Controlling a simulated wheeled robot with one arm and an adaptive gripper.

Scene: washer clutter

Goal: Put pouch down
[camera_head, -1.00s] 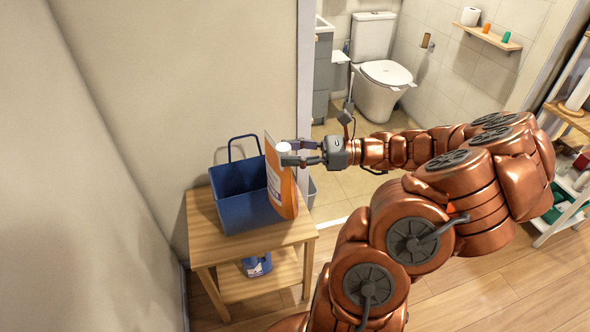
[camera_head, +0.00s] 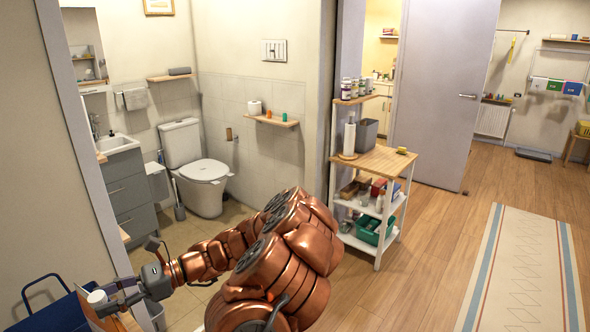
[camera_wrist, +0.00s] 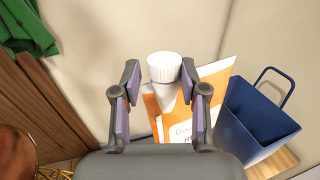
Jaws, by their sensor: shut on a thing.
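The pouch (camera_wrist: 215,90) is orange and white with a white screw cap. My gripper (camera_wrist: 160,98) is shut on it just below the cap, with a finger on each side, in the wrist view. In the head view my gripper (camera_head: 108,297) is at the lower left edge. The pouch's white cap (camera_head: 97,297) shows between its fingers, and most of the pouch is cut off or hidden. Whether the pouch's base touches anything is out of view.
A blue basket (camera_wrist: 258,128) with a handle stands on a wooden table (camera_wrist: 284,158) beside the pouch; the basket (camera_head: 52,316) is also at the head view's lower left. A shelf cart (camera_head: 388,162) stands beyond my arm. Open wooden floor (camera_head: 432,255) lies right.

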